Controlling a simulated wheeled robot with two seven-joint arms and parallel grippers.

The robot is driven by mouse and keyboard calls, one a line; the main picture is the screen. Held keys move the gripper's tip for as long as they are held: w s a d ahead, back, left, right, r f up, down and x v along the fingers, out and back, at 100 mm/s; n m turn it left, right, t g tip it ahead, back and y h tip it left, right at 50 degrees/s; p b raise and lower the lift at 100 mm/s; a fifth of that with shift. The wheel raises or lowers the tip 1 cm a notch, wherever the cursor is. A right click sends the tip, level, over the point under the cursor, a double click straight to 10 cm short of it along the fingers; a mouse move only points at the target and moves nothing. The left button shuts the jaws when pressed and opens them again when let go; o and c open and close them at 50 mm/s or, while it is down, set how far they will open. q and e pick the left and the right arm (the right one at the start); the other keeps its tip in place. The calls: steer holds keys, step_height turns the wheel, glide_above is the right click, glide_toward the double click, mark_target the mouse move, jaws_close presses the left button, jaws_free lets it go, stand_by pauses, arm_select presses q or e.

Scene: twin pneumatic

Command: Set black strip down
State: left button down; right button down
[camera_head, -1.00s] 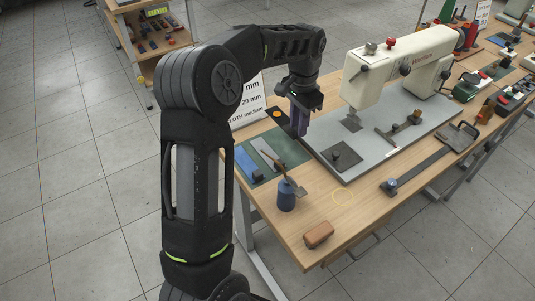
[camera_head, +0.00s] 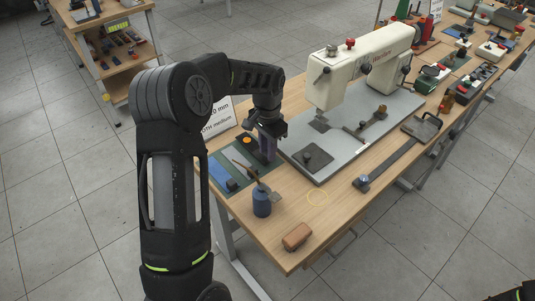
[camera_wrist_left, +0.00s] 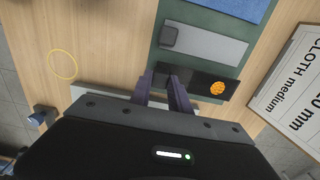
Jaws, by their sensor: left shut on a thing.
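My left gripper (camera_head: 268,149) is over the right part of the green mat (camera_wrist_left: 196,13), fingers pointing down. It is shut on the black strip (camera_wrist_left: 198,80), near the end away from the strip's orange disc (camera_wrist_left: 217,88). The disc also shows in the head view (camera_head: 247,139). The strip lies level at the mat's edge, roughly parallel to a grey strip (camera_wrist_left: 218,45) with a dark block on its end. Whether it touches the mat is unclear. A blue strip (camera_head: 222,172) lies farther left on the mat.
A blue bottle (camera_head: 262,203) with a brush across it stands in front of the mat. A grey plate (camera_head: 340,150) with a cream sewing machine (camera_head: 362,62) is close on the right. A lettered card (camera_head: 219,118) stands behind. A brown block (camera_head: 297,237) lies near the front edge.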

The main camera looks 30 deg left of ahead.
arm_select(q)
steer(key=shift+f, duration=1.1)
steer(key=shift+f, duration=0.15)
steer(key=c, duration=1.2)
jaws_free()
step_height(320, 180, up, 12)
steer(key=shift+b, duration=0.3)
